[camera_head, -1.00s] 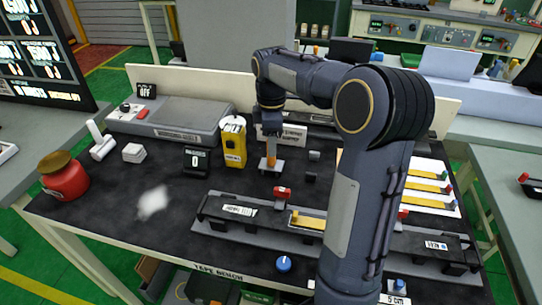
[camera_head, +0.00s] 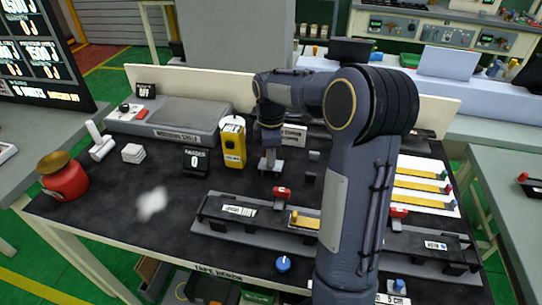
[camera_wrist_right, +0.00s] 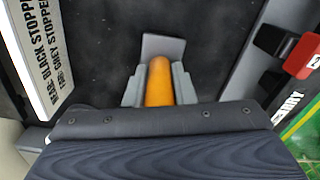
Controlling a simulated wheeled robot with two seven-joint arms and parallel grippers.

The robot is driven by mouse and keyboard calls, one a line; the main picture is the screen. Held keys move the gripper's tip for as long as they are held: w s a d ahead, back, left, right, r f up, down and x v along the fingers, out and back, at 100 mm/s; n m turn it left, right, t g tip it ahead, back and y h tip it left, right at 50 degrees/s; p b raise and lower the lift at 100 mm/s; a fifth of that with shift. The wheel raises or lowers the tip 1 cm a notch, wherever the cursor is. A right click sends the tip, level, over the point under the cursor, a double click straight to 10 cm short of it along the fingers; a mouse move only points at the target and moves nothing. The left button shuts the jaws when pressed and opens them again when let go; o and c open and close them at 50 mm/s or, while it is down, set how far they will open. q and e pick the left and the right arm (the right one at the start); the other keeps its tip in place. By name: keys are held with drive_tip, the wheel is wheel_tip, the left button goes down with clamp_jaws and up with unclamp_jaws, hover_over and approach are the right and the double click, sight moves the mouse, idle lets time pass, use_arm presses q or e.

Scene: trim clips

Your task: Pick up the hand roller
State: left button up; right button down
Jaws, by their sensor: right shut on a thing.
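The hand roller has an upright orange handle, seen in the wrist view (camera_wrist_right: 159,82), above a grey base. In the head view only its grey part (camera_head: 271,166) shows clearly on the dark bench mat, just right of the yellow box. My right gripper (camera_head: 270,148) points straight down over it and hides the handle. In the wrist view the two grey fingers of my right gripper (camera_wrist_right: 159,90) are shut on the orange handle, one on each side. I cannot tell any gap between the base and the mat. My left gripper is not in view.
A yellow box (camera_head: 232,142) stands close left of the gripper. A sign card (camera_head: 294,134) stands behind it. Small dark blocks (camera_head: 310,177) and a long black fixture (camera_head: 240,211) with red clips lie nearby. A red pot (camera_head: 64,180) is at far left.

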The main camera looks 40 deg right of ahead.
drive_tip(key=shift+r, duration=0.1)
drive_tip(key=shift+r, duration=0.5)
wheel_tip(320, 180, up, 2)
drive_tip(key=shift+r, duration=0.2)
drive_tip(key=s+a+r, duration=0.9)
drive_tip(key=a, duration=0.1)
drive_tip(key=shift+s+a+r+b, duration=0.15)
drive_tip(key=shift+s+r+b, duration=0.1)
drive_tip(key=shift+b, duration=0.15)
drive_tip(key=c, duration=1.8)
unclamp_jaws()
clamp_jaws()
